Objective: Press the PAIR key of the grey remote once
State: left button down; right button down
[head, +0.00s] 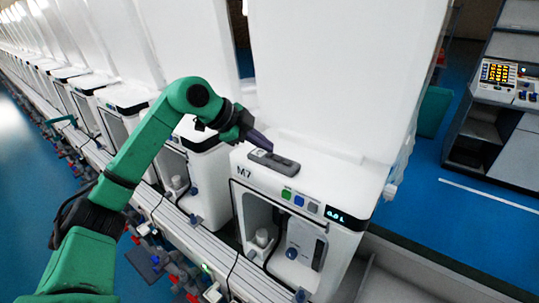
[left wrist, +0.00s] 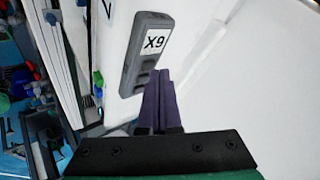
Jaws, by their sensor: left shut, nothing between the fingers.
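The grey remote (head: 274,161) lies flat on top of the white unit marked M7 in the head view. It also shows in the left wrist view (left wrist: 136,62), with a white label reading X9 and darker keys towards its lower end. My left gripper (head: 262,143) is shut and empty, its purple fingertips at the remote in the head view. In the left wrist view the fingertips (left wrist: 158,75) lie beside the remote's key end. I cannot tell whether they touch it. The key markings are too small to read. My right gripper is not in view.
The M7 unit (head: 350,190) has green, grey and blue front buttons and a small display. A tall white panel (head: 335,75) rises behind the remote. Similar units (head: 125,92) stand in a row to the left. A control console (head: 505,82) stands at the far right.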

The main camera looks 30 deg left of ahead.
pick_arm(q)
jog(key=shift+f, duration=0.45)
jog(key=shift+r, duration=0.1)
dwell(0.4)
jog(key=shift+r+p, duration=0.75)
jog(key=shift+r, duration=0.05)
notch_tip(320, 180, up, 5)
jog(key=p, duration=0.5)
dwell(0.5)
